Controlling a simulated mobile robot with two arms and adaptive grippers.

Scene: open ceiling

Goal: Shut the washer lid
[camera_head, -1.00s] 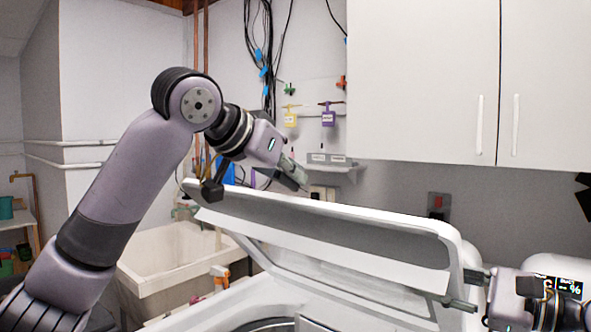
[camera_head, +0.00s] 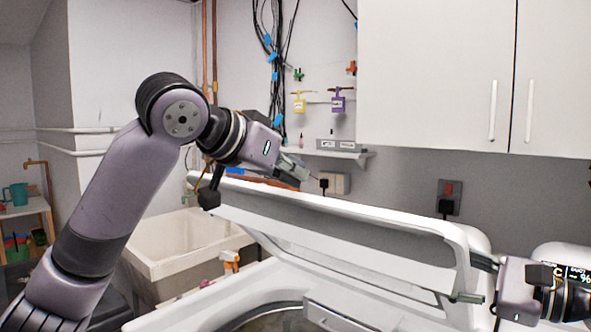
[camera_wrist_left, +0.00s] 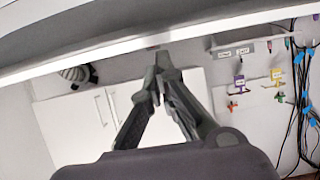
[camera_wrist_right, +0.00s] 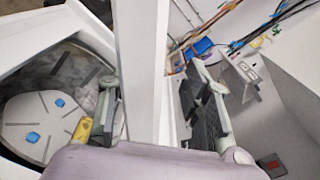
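The white washer lid (camera_head: 350,213) stands raised and tilted over the washer (camera_head: 215,312), whose round drum opening (camera_head: 285,319) shows at the bottom. My left gripper (camera_head: 298,172) is at the lid's upper edge, left of its middle; its fingertips (camera_wrist_left: 163,55) are together and empty beside that edge. Whether they touch it is unclear. My right gripper (camera_head: 474,281) is at the lid's right side edge. In the right wrist view, its fingers (camera_wrist_right: 158,105) are apart, one on each side of the lid's edge (camera_wrist_right: 140,60), with a gap on the right.
A utility sink (camera_head: 185,250) stands left of the washer, behind my left arm. A white wall cabinet (camera_head: 435,75) hangs above right. Sockets (camera_head: 449,197), a small shelf (camera_head: 335,151) and cables are on the back wall behind the lid.

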